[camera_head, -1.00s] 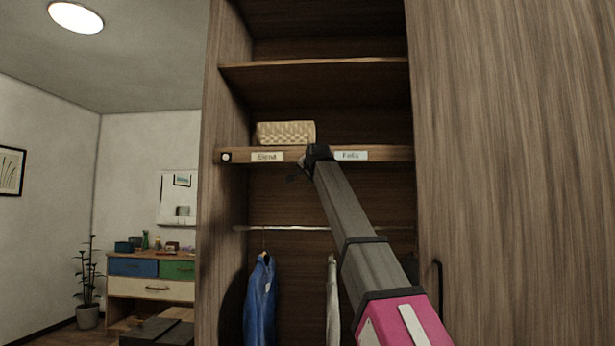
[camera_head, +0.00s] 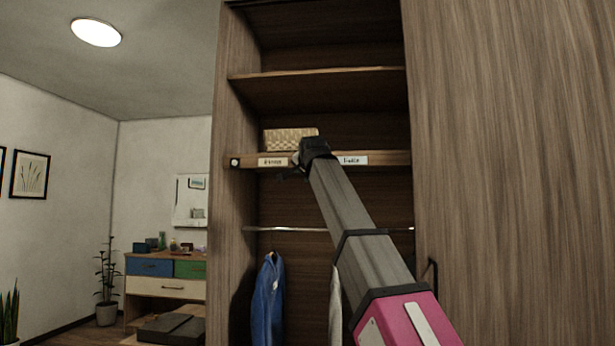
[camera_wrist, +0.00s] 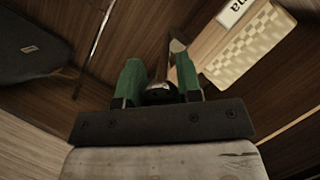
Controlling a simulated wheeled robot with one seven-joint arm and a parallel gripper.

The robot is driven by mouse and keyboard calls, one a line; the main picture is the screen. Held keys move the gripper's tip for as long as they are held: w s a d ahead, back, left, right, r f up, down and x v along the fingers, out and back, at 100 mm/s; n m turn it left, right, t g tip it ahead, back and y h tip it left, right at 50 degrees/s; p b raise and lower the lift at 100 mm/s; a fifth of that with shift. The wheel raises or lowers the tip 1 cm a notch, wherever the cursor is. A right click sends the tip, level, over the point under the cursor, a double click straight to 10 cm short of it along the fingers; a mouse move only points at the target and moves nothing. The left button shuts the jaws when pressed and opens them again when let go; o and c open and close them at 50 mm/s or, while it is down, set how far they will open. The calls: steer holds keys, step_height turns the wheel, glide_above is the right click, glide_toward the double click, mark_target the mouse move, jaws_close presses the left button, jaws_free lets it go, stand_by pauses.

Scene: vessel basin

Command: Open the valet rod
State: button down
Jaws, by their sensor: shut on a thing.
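My gripper (camera_wrist: 160,90) has its green fingers closed around a dark, rounded, shiny piece (camera_wrist: 161,91), which looks like the end of the valet rod. The fingers hide most of it, and I cannot tell how far the rod is drawn out. In the head view my gripper (camera_head: 298,170) is small and dark, at the front edge of the labelled shelf (camera_head: 248,162), between its two white name labels. My wrist and arm hide part of that edge. A round black-and-white spot (camera_head: 235,162) sits at the edge's left end.
A woven basket (camera_head: 290,139) stands on the shelf. Below, a hanging rail (camera_head: 290,229) carries a blue garment (camera_head: 268,300) and a pale one (camera_head: 336,305). A large wooden panel (camera_head: 510,150) stands at the right. A dresser (camera_head: 165,275) is beyond the wardrobe's left side.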

steer(key=s, duration=0.3)
steer(key=shift+s, duration=0.35)
steer(key=c, duration=1.1)
jaws_free()
steer(key=shift+o, duration=0.2)
steer(key=v, duration=0.7)
steer(key=shift+s, duration=0.25)
steer(key=shift+d, duration=0.1)
